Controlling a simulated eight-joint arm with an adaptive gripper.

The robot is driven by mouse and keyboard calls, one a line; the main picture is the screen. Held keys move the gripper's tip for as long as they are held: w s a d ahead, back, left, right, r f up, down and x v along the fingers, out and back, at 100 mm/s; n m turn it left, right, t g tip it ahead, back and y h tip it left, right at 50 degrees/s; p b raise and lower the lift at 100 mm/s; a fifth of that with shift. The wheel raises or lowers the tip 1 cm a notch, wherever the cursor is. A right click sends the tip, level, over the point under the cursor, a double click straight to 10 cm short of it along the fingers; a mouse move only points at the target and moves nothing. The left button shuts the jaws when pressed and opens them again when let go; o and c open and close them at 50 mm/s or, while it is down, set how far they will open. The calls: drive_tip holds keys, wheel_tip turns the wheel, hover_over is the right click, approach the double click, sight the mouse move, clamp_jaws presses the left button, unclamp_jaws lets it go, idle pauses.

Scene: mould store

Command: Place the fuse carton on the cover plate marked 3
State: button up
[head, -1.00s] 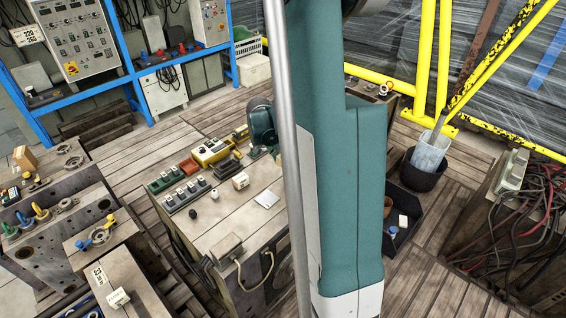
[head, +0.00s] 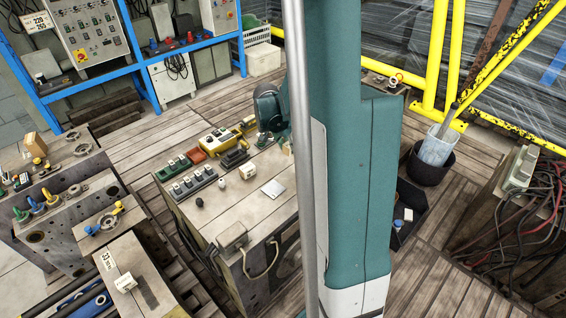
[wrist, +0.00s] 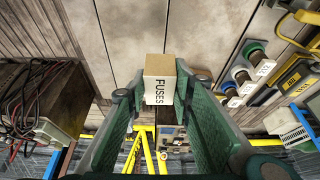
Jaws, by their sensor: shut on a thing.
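The fuse carton (wrist: 160,80), a small tan and white box reading FUSES, is between the fingers of my gripper (wrist: 160,97) in the wrist view. The gripper is shut on it, and a pale panelled surface lies beyond. I cannot read a cover plate marked 3 in either view. The wrist view shows a row of switch-like units with white labels (wrist: 248,88) at the right, too small to read.
Steel blocks (head: 70,215) stand left. A black tray (head: 408,215) and bucket (head: 431,163) are right of my arm.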

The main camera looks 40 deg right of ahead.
drive_tip(key=s+a+p, duration=0.1)
drive_tip(key=s+a, duration=0.3)
drive_tip(key=a, duration=0.9)
drive_tip(key=shift+a+r+m, duration=0.3)
drive_tip(key=shift+a+r, duration=0.05)
drive_tip(key=shift+r, duration=0.05)
drive_tip(key=shift+f, duration=0.1)
drive_tip(key=b, duration=0.1)
hover_over(275, 188)
drive_tip(key=a, duration=0.2)
drive_tip(key=shift+d+f, duration=0.2)
drive_tip(key=shift+f, duration=2.85)
drive_tip(key=shift+f+b, duration=0.7)
drive_tip(key=shift+f, duration=1.2)
drive_tip(key=shift+f, duration=0.1)
drive_tip(key=o, duration=0.5)
drive_tip(key=shift+f, duration=0.1)
drive_tip(key=shift+c, duration=0.2)
drive_tip(key=o, duration=0.5)
drive_tip(key=shift+c, duration=0.2)
